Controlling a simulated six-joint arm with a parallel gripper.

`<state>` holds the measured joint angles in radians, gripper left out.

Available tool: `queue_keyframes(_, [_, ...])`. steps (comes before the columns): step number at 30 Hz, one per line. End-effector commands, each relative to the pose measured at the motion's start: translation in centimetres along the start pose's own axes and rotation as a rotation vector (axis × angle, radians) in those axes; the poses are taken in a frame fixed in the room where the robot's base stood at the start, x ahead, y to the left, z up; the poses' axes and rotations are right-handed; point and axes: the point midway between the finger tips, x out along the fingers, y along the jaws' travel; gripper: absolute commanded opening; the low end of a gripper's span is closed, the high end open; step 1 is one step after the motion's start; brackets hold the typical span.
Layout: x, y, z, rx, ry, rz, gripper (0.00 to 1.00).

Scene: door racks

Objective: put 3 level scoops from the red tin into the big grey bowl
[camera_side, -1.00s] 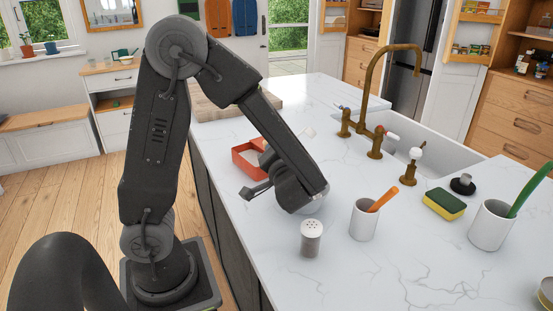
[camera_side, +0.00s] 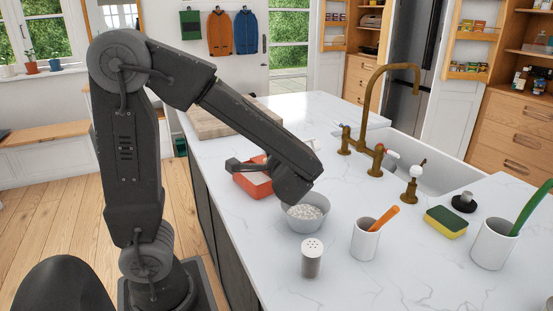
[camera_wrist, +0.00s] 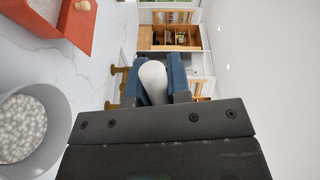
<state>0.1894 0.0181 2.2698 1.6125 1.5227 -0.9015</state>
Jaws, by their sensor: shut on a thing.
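The red tin (camera_side: 254,183) is an open box on the counter, partly hidden behind my wrist. My gripper (camera_wrist: 160,80) has blue fingers shut on a white rounded handle (camera_wrist: 153,83). The rest of that piece is hidden, so I cannot tell whether it carries anything. In the side view, the fingers are hidden behind my wrist.
A shaker (camera_side: 312,260), a white cup (camera_side: 366,241) with an orange handle, a sponge (camera_side: 446,222) and another cup (camera_side: 492,245) stand near the bowl. A brass tap (camera_side: 372,110) rises beside the sink (camera_side: 432,165). A wooden board (camera_side: 213,121) lies behind.

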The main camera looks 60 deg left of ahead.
Motion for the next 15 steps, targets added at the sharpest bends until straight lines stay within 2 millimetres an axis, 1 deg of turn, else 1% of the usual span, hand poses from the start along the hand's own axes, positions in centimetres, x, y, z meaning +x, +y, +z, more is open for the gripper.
queue_keyframes(1, [0.0,-0.8,0.0,0.056,0.000,0.000,0.00])
queue_keyframes(6, [0.0,-2.4,0.1,0.235,0.000,0.001,0.00])
queue_keyframes(15, [0.0,-3.5,-0.1,0.379,0.001,0.001,0.00])
